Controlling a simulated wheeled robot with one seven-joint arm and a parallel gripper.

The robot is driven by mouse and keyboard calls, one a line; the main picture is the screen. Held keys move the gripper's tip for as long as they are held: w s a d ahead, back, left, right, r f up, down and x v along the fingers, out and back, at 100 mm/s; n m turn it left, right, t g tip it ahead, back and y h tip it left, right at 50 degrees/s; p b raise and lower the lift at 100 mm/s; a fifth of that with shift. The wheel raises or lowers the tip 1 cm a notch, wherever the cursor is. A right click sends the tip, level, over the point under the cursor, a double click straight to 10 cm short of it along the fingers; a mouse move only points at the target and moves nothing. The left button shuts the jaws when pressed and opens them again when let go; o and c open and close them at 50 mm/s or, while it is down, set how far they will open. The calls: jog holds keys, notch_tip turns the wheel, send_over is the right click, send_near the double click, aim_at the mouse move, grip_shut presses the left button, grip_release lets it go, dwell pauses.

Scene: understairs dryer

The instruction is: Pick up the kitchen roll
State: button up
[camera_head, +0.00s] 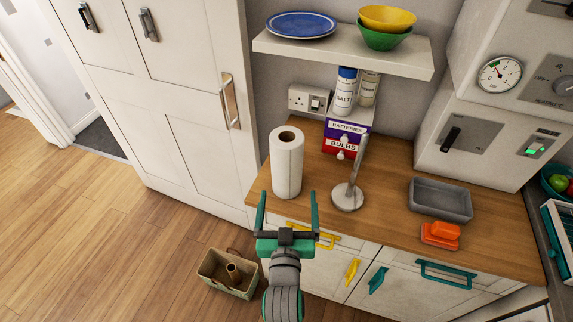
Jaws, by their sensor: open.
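The kitchen roll (287,165) is a white upright cylinder with a brown core. It stands on the wooden worktop (390,213), near the worktop's left end. My gripper (287,198) is open and empty, with teal fingers pointing up the picture toward the roll. The fingertips appear one on each side of the roll's lower part in the picture. I cannot tell how far the fingers are from the roll in depth.
A metal holder with a round base (347,197) stands just right of the roll. Behind are small drawers marked batteries and bulbs (344,140). A grey tray (440,199) and an orange object (440,233) lie right. A basket (228,273) is on the floor.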

send_near(288, 139)
jog(key=shift+w+f+m+t, duration=0.3)
jog(key=shift+w+m, duration=0.1)
jog(key=shift+w, duration=0.35)
jog(key=shift+w+r, duration=0.2)
jog(key=shift+w, duration=0.15)
jog(key=w, duration=0.4)
jog(key=shift+w+d, duration=0.15)
jog(key=shift+w+f, duration=0.1)
jog(key=shift+w, duration=0.65)
jog(key=shift+w+f, duration=0.15)
jog(key=shift+w, duration=2)
jog(key=c, duration=1.3)
jog(key=shift+c, duration=1)
